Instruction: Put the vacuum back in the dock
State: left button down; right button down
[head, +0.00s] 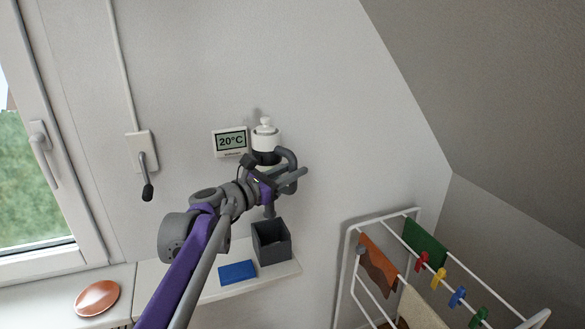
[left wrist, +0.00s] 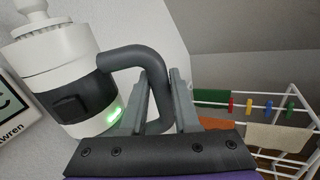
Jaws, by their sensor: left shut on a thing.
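The vacuum (head: 266,138) is white on top with a dark grey body and a looped handle. It hangs upright in front of the wall, its lower end pointing down above the dock. It also shows in the left wrist view (left wrist: 70,60) with a green light. My left gripper (head: 291,178) is shut on the dark handle (left wrist: 138,58); the fingers in the left wrist view (left wrist: 165,85) stand on either side of it. The dock (head: 272,243), an open-topped dark grey box, stands on the white shelf. The vacuum is apart from it. My right gripper is not in view.
An orange-brown dish (head: 97,298) sits on the sill at left. A thermostat display (head: 230,142) is on the wall. A drying rack (head: 345,265) with cloths and pegs stands at right.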

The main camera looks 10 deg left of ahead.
pick_arm(q)
jog(key=shift+s+f+b, duration=0.1)
jog(key=shift+f+b, duration=0.3)
jog(key=shift+f, duration=0.55)
notch_tip(320, 180, down, 12)
jog(key=b, duration=0.5)
jog(key=shift+r+b, duration=0.2)
jog(key=shift+b, duration=0.2)
jog(key=shift+p, duration=0.3)
dwell(1.2)
jog(key=shift+f, duration=0.45)
dwell(0.5)
dwell(0.3)
jog(key=c, duration=0.6)
grip_release()
